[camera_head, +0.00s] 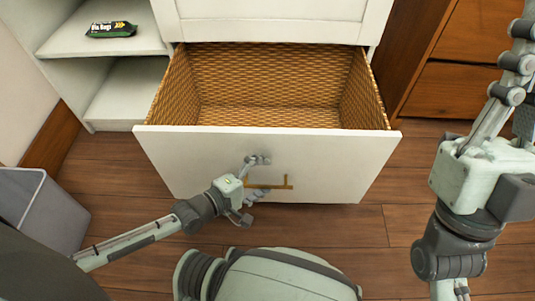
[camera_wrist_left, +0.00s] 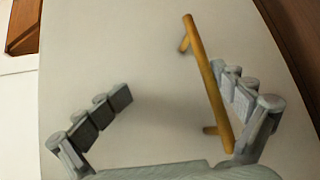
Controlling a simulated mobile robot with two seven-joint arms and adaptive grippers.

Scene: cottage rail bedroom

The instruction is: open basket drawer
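The basket drawer has a white front (camera_head: 185,165) and a woven wicker inside (camera_head: 265,75). It stands pulled well out of the white cabinet and looks empty. A brass bar handle (camera_head: 287,182) is on its front; it also shows in the left wrist view (camera_wrist_left: 199,62). My left gripper (camera_head: 258,178) is at the drawer front with its fingers spread. In the left wrist view the handle lies between the fingers, close to the right-hand finger, with a wide gap to the other. My right gripper (camera_head: 510,80) is raised at the right edge, partly cut off.
A grey bin (camera_head: 40,205) is at the lower left. A brown wooden drawer unit (camera_head: 445,90) stands at the right. Wooden floor (camera_head: 390,245) is clear before the drawer.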

